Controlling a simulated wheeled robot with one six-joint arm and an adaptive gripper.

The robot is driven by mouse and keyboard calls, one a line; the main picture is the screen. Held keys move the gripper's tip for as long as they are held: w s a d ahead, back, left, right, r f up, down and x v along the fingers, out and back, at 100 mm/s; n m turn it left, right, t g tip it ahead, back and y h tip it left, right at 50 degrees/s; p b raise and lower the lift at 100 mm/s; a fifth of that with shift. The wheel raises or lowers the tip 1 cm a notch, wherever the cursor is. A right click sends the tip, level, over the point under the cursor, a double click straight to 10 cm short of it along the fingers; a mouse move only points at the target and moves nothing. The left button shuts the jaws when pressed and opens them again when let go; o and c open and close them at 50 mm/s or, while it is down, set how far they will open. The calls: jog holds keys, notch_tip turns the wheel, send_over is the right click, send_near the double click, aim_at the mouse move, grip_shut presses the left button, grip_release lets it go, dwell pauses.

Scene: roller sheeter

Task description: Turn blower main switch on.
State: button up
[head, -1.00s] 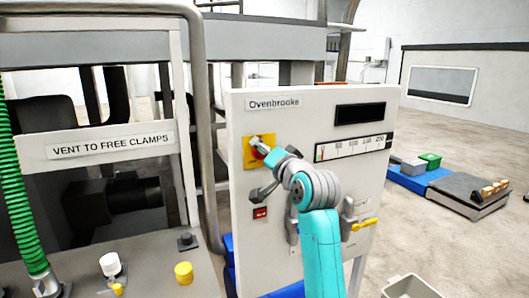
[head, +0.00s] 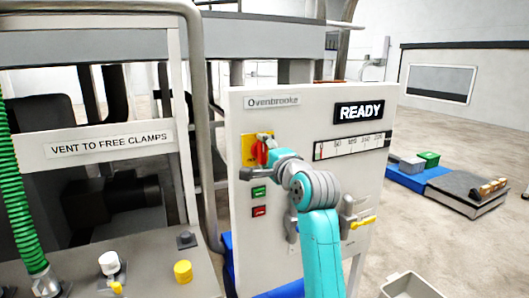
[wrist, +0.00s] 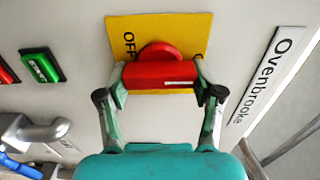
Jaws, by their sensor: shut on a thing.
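The main switch is a red rotary handle (head: 262,150) on a yellow plate (head: 247,150) at the upper left of the Ovenbrooke panel (head: 290,125). In the wrist view the red handle (wrist: 160,74) sits between both fingertips, in front of the yellow plate (wrist: 190,28). "OFF" reads on one side of the plate; the other marking is mostly hidden. My gripper (wrist: 162,80) is shut on the handle. In the head view the handle looks upright, partly covered by my gripper (head: 264,154). The panel's display (head: 359,112) is lit and reads "READY".
A green button (head: 259,192) and a red button (head: 259,211) sit below the switch. A grey lever with a yellow tip (head: 364,223) is at the panel's lower right. A console with white and yellow knobs (head: 183,271) stands at left.

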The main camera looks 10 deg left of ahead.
dwell(0.4)
jog(key=o, duration=1.2)
jog(key=shift+c, duration=0.2)
jog(key=v, duration=1.2)
